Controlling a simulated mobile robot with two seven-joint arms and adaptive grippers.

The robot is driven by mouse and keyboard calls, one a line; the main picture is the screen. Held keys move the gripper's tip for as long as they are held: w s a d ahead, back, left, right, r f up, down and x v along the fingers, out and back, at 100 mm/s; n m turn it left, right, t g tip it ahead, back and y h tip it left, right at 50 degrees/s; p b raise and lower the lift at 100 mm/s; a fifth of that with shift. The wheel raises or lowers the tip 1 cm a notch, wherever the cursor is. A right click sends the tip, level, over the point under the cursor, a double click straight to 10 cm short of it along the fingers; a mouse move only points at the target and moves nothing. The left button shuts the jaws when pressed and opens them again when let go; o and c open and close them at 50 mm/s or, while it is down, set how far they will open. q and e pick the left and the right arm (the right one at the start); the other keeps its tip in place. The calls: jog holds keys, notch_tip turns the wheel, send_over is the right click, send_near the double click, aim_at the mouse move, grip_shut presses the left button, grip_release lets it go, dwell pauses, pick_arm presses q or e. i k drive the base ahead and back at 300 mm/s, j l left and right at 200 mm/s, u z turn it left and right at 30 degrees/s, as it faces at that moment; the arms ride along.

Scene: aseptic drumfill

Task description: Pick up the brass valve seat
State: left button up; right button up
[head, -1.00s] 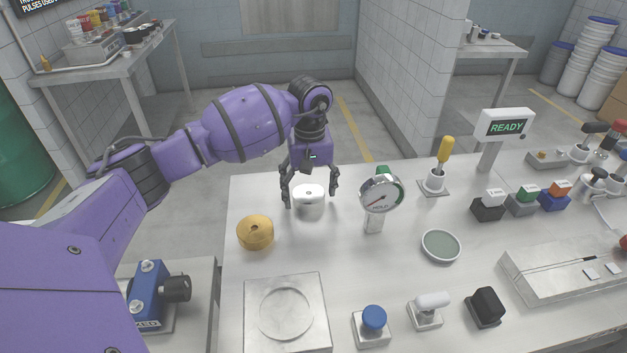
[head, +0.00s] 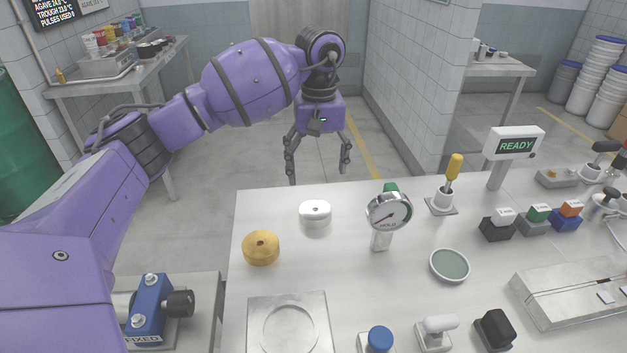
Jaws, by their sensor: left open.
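The brass valve seat (head: 261,248) is a round, gold-coloured disc with a small hole in its top. It lies flat on the white worktable near its left edge. A similar white disc (head: 315,213) sits behind it and to the right. My left gripper (head: 318,178) is open and empty, fingers pointing down, above and beyond the table's far edge. It is up and to the right of the brass seat, apart from both discs. My right gripper does not show.
A dial gauge (head: 388,212) on a post stands right of the white disc. A square plate (head: 289,333) with a round recess lies in front of the brass seat. A shallow round dish (head: 449,265), a yellow-handled lever (head: 453,170) and coloured switches are farther right.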

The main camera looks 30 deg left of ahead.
aim_at(260, 248)
jog(key=u, duration=1.2)
